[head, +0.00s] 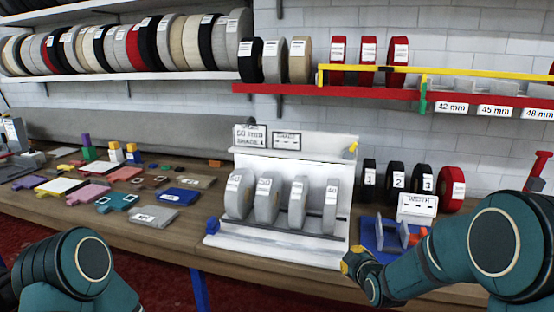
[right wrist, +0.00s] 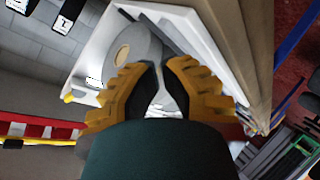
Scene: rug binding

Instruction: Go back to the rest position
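My right arm comes in from the right in the head view. My right gripper (head: 356,264), with yellow fingers, is low by the front right corner of the white display rack (head: 285,246). In the right wrist view its ribbed yellow fingers (right wrist: 160,72) have their tips close together. A grey roll (right wrist: 142,42) and a white panel lie beyond them. No held object can be made out, and the exact finger gap is unclear. Part of my left arm shows at the lower left of the head view; its gripper is out of view.
The rack holds several grey tape rolls (head: 268,198). A blue holder (head: 378,232), a small white sign (head: 417,207) and black and red rolls stand to its right. Swatches and small blocks cover the wooden table (head: 120,222) at left. Shelves of rolls line the wall.

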